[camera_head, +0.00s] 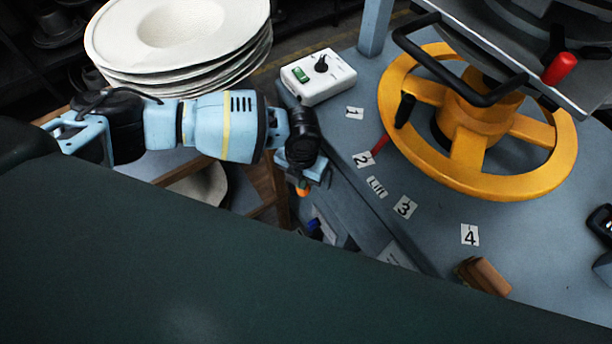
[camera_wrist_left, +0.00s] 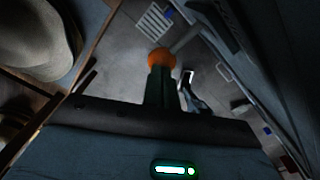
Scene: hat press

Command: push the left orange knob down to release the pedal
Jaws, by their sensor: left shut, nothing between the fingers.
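The left orange knob (camera_head: 303,191) shows just under my left gripper (camera_head: 306,180) beside the left edge of the machine table. In the left wrist view the knob (camera_wrist_left: 162,58) sits at the end of a grey rod that runs up to the right. The dark fingers of my left gripper (camera_wrist_left: 163,76) are shut and empty, and their tips overlap the lower side of the knob. I cannot tell whether they touch it. The pedal cannot be made out. A dark shape at the right edge of the head view may be part of my right gripper.
The grey-blue machine table (camera_head: 430,235) carries a yellow handwheel (camera_head: 468,150), a white control box (camera_head: 318,76), number labels and a brown block (camera_head: 483,276). A stack of white hats (camera_head: 180,45) stands behind my left arm. A large dark surface fills the lower left.

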